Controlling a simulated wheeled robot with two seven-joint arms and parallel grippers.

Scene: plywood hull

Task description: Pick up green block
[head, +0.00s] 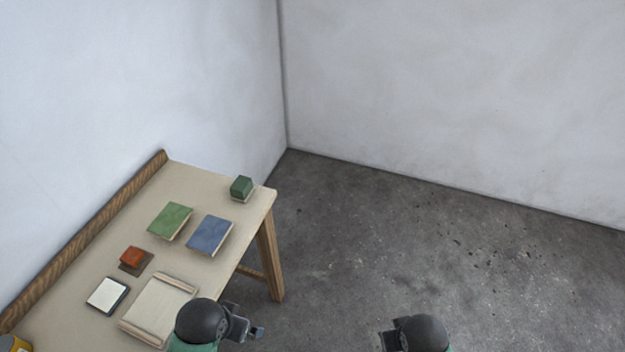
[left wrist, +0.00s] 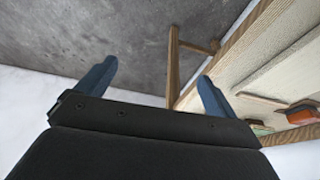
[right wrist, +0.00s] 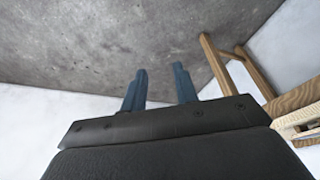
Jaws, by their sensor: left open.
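The green block (head: 241,187) is a small dark green cube at the far right corner of the table, on a thin pale base. My left gripper (head: 257,333) is beyond the table's near right edge, well apart from the block. In the left wrist view its fingers (left wrist: 154,85) are spread with nothing between them. My right gripper (head: 386,338) is over the floor, farther right. In the right wrist view its fingers (right wrist: 160,88) are apart and empty. The green block cannot be made out for sure in either wrist view.
The table (head: 200,180) also bears a flat green piece (head: 170,221), a flat blue piece (head: 210,235), a red-orange block (head: 133,256), a white tile (head: 107,294) and a pale tray (head: 160,307). Walls stand left and behind. The floor (head: 420,240) on the right is clear.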

